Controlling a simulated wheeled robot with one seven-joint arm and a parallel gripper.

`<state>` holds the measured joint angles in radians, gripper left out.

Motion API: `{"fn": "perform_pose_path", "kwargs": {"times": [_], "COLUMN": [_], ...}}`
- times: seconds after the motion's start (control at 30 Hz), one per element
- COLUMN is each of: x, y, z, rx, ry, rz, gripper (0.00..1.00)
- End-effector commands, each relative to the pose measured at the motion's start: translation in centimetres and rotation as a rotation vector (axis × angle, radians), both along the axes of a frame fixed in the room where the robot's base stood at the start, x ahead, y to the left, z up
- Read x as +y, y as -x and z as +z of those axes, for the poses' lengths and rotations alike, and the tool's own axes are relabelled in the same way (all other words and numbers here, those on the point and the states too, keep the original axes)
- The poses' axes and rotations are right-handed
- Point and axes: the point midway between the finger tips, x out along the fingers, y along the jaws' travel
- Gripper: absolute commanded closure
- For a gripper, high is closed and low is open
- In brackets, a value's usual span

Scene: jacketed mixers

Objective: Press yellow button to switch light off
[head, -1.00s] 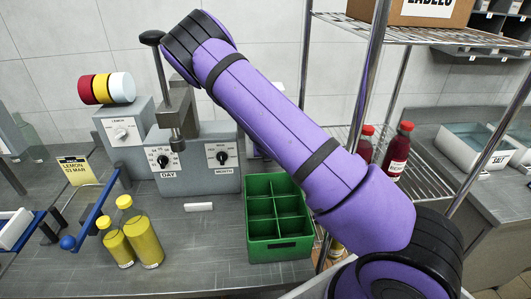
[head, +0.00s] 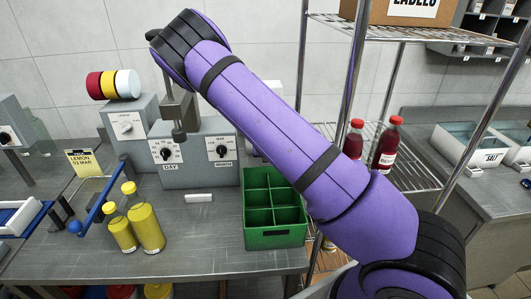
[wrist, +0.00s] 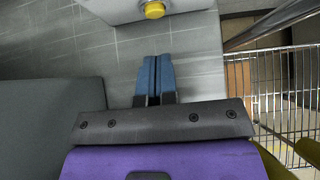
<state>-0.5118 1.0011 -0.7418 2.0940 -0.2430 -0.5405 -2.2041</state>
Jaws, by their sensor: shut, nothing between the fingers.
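The yellow button (wrist: 154,10) shows at the top edge of the wrist view, on the face of a pale grey box (wrist: 120,8). My gripper (wrist: 157,58) is shut, with its blue fingers together and empty. Its tips appear a little below the button in the picture, with a visible gap between them. In the head view my purple arm covers the gripper and the button. A bit of a pale box shows behind the arm, but I cannot tell whether it is the same one. No light can be made out.
A grey unit with DAY and MONTH dials (head: 196,175) stands on the counter, with a green divided crate (head: 275,238) in front. Yellow bottles (head: 146,225) stand to the left. A wire shelf (head: 395,165) holding red bottles is right; its mesh also borders the wrist view's right side.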

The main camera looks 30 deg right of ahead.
Motion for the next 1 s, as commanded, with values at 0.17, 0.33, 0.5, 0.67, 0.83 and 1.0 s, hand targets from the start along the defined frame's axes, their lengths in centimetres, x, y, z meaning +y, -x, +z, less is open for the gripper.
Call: {"fn": "perform_pose_path", "kwargs": {"times": [0.17, 0.33, 0.5, 0.67, 0.83, 1.0], "x": [0.9, 1.6, 2.1, 2.2, 2.2, 2.2], "y": [1.7, 3.5, 4.7, 5.1, 5.1, 5.1], "z": [1.8, 3.6, 4.8, 5.1, 5.1, 5.1], "rx": [-0.001, -0.001, 0.001, 0.001, 0.001, 0.001], "ry": [-0.001, -0.002, 0.0, 0.0, 0.0, 0.0], "rz": [0.001, 0.001, 0.001, 0.001, 0.0, 0.0], "gripper": [1.0, 1.0, 1.0, 1.0, 1.0, 1.0]}}
